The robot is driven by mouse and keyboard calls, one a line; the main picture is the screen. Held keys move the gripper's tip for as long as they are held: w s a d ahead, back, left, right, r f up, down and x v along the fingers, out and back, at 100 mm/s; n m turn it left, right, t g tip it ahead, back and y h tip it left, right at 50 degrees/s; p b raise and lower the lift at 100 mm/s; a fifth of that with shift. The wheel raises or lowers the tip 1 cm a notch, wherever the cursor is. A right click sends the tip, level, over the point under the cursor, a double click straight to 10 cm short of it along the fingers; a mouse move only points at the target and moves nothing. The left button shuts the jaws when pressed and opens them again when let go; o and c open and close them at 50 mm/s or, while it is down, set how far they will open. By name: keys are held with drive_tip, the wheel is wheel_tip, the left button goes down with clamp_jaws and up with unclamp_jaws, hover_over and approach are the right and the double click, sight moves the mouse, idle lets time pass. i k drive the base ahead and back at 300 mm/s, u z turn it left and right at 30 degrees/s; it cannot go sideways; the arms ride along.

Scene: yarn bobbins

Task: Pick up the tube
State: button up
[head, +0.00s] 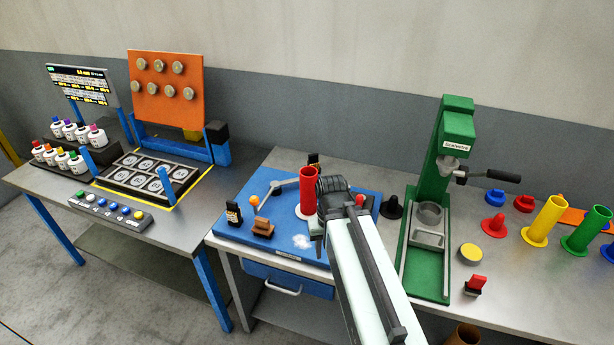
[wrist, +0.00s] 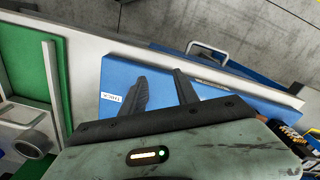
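A red tube (head: 309,190) stands upright on the blue board (head: 262,243) in the head view, just left of my gripper and partly beside its dark body. A yellow tube (head: 546,221) and a green tube (head: 587,231) stand upright on flanged bases at the far right of the bench. My gripper (wrist: 160,80) is over the blue board; in the wrist view its two dark fingers are apart with only blue board between them. No tube shows in the wrist view. In the head view my arm hides part of the board.
A green press (head: 434,200) stands right of my arm. Red and blue cones, a yellow disc (head: 470,252) and a red-black switch (head: 476,285) lie beyond it. A small orange ball (head: 255,201), a brown block (head: 263,228) and a white tuft (head: 301,241) are on the board.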

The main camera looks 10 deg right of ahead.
sight(308, 175)
drive_tip(key=k, duration=1.25)
drive_tip(key=u, duration=0.45)
drive_tip(key=i, duration=1.1)
drive_tip(key=u, duration=0.75)
drive_tip(key=i, duration=1.4)
drive_tip(key=z, duration=0.35)
